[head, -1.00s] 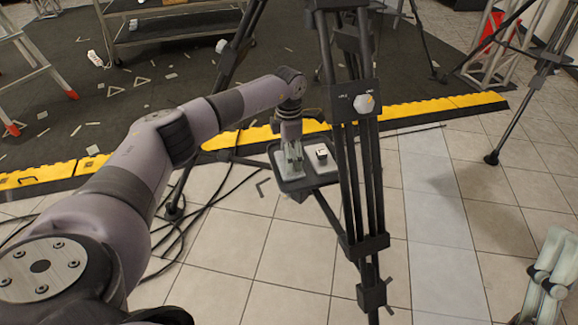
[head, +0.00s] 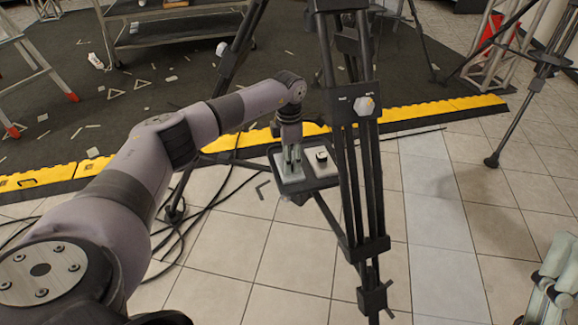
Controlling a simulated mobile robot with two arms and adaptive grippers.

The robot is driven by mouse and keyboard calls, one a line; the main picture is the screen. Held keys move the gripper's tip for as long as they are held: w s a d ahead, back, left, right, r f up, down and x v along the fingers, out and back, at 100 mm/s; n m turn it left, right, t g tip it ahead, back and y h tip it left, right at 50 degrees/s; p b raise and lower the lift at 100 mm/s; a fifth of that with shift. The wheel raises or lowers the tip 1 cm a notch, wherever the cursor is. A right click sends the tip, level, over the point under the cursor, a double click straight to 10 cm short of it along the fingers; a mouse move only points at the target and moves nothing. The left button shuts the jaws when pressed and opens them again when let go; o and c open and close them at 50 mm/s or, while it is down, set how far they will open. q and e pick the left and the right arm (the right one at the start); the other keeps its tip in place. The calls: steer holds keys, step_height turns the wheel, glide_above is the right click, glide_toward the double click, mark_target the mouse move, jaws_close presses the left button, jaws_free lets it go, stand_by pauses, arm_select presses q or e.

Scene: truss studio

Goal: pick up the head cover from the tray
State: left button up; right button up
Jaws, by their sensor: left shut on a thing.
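The tray (head: 283,190) is a small dark tray with light pads, fixed beside a black tripod. My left gripper (head: 292,170) points down at the left part of the tray, its fingers shut low over the left pad. What it holds, taken to be the head cover, is too small and too hidden by the fingers to make out. A small pale block with a dark top (head: 321,156) sits on the right pad, apart from the gripper. My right gripper (head: 552,268) shows partly at the lower right edge, away from the tray; its jaw state is unclear.
The black tripod (head: 372,190) stands close at the tray's right, and its legs pass near my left arm. A yellow and black cable ramp (head: 440,107) runs behind. Black cables (head: 190,225) lie on the tiles at left.

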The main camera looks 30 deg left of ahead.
arm_select(q)
steer(key=shift+c, duration=0.9)
steer(key=shift+r, duration=0.1)
